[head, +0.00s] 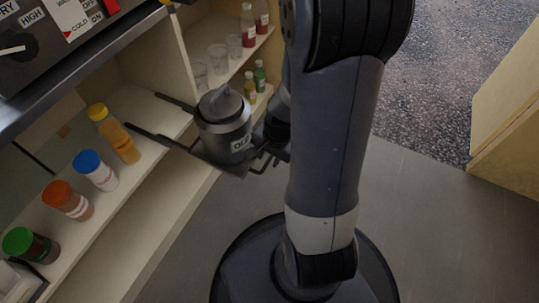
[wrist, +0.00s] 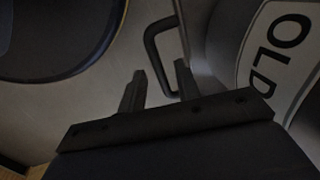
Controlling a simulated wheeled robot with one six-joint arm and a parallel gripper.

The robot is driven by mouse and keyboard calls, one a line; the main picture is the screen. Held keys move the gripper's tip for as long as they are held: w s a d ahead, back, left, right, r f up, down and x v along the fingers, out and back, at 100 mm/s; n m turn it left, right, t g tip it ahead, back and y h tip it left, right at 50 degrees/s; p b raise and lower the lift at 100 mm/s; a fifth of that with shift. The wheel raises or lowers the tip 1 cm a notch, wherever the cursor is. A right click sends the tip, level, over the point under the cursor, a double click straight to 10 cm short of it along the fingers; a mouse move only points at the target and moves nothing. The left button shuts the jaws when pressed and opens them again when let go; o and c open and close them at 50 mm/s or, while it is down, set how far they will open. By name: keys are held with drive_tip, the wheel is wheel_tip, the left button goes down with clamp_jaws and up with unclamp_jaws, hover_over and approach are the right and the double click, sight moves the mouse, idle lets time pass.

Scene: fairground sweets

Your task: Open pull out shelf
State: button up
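The pull-out shelf (head: 208,152) is a dark tray on two dark rails, drawn out from the cabinet in the head view. A dark lidded pot (head: 222,118) with a white "OLD" label stands on it; the label fills the right of the wrist view (wrist: 280,50). The shelf's dark bent handle (head: 262,164) is on its front edge and shows in the wrist view (wrist: 154,50). My gripper (wrist: 160,72) is open, its two fingers apart. The handle bar appears between the fingers in the picture; contact cannot be told. My arm partly hides the gripper in the head view.
Glasses (head: 218,58) and small bottles (head: 248,25) stand on the shelves behind the pot. A wooden panel (head: 500,85) is at the right. Grey floor (head: 430,220) is clear in front.

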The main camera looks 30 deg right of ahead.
drive_tip(key=shift+r, duration=0.1)
wheel_tip(320, 180, up, 10)
drive_tip(key=s+d+p, duration=0.1)
drive_tip(key=p, duration=0.4)
drive_tip(key=shift+s+r, duration=0.2)
drive_tip(key=shift+s, duration=0.05)
drive_tip(key=shift+d, duration=0.1)
drive_tip(key=f+b, duration=0.1)
drive_tip(key=f, duration=0.2)
drive_tip(key=w+f+b, duration=0.1)
drive_tip(key=f+b, duration=0.1)
drive_tip(key=f, duration=0.2)
drive_tip(key=a+f+b, duration=0.1)
drive_tip(key=f+b, duration=0.1)
drive_tip(key=f, duration=0.1)
drive_tip(key=shift+w+a+f, duration=0.1)
drive_tip(key=shift+w+f, duration=0.2)
drive_tip(key=shift+f, duration=0.1)
drive_tip(key=shift+w+a+r, duration=0.1)
drive_tip(key=shift+w, duration=0.05)
